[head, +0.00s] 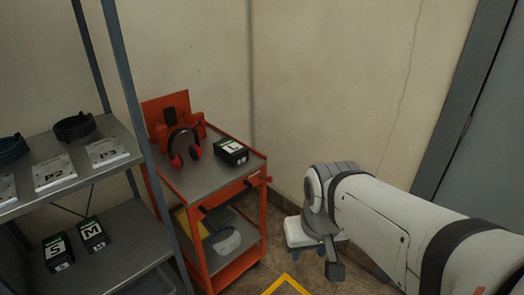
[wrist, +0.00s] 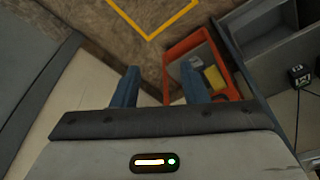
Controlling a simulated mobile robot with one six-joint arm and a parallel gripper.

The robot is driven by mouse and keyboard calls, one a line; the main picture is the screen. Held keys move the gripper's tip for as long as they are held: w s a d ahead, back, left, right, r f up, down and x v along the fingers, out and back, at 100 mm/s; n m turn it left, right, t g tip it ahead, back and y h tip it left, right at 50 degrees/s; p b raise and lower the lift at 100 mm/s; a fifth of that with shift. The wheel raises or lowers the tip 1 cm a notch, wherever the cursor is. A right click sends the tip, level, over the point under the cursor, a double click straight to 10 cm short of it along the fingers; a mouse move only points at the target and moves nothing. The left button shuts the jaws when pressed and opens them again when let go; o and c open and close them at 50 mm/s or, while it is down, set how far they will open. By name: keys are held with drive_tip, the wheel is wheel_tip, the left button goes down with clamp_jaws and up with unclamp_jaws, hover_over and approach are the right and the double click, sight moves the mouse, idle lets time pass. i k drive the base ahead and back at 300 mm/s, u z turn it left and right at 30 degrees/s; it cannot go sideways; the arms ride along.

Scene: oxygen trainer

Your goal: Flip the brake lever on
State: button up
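An orange cart (head: 262,219) stands against the wall in the head view, and part of its orange frame shows in the wrist view (wrist: 185,43). The cart's wheels are small and mostly hidden. My gripper (head: 334,268) hangs to the right of the cart, apart from it, pointing down. In the wrist view its two blue fingers (wrist: 158,84) are spread with nothing between them.
On the cart are red-and-black ear muffs (head: 184,145) and a black box marked L (head: 231,152). A metal shelf (head: 120,232) with boxes stands at the left. A yellow floor marking (head: 287,282) lies in front. Clear floor separates my gripper and the cart.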

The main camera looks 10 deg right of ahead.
sight(270, 178)
drive_tip(key=z, duration=0.1)
drive_tip(key=k, duration=0.65)
drive_tip(key=z, duration=0.5)
drive_tip(key=i, duration=1.95)
drive_tip(key=u, duration=0.65)
